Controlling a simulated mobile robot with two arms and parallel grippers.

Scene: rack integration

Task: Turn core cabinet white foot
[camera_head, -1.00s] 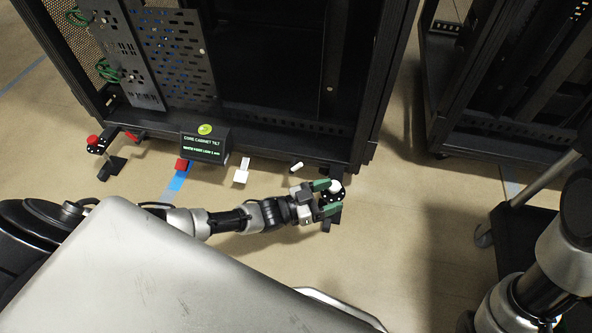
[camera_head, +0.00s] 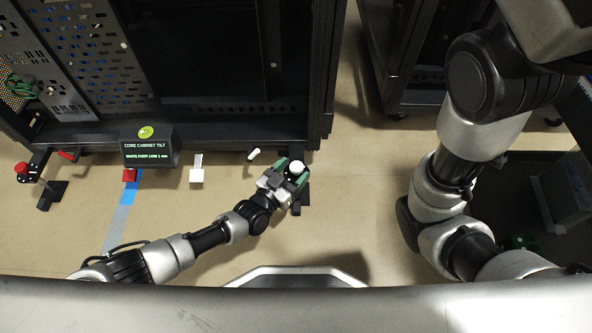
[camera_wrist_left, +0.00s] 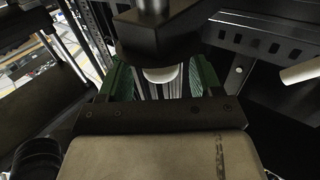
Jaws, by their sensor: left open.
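The core cabinet (camera_head: 220,131) is a black rack at the top of the head view. Its white foot (camera_head: 296,168) is a round white knob at the cabinet's lower right corner. The white foot also shows in the left wrist view (camera_wrist_left: 161,74), partly hidden under a black bracket. My left gripper (camera_head: 289,172) is open, with its green fingers on either side of the white knob. I cannot tell if they touch it. A small display (camera_head: 150,149) reads "CORE CABINET TILT" and seems to say the white foot is low by 1 mm. My right arm is at right; its gripper is unclear.
A red foot (camera_head: 22,171) is at the cabinet's left corner. A second rack (camera_head: 410,105) stands at right. Open floor lies between the racks.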

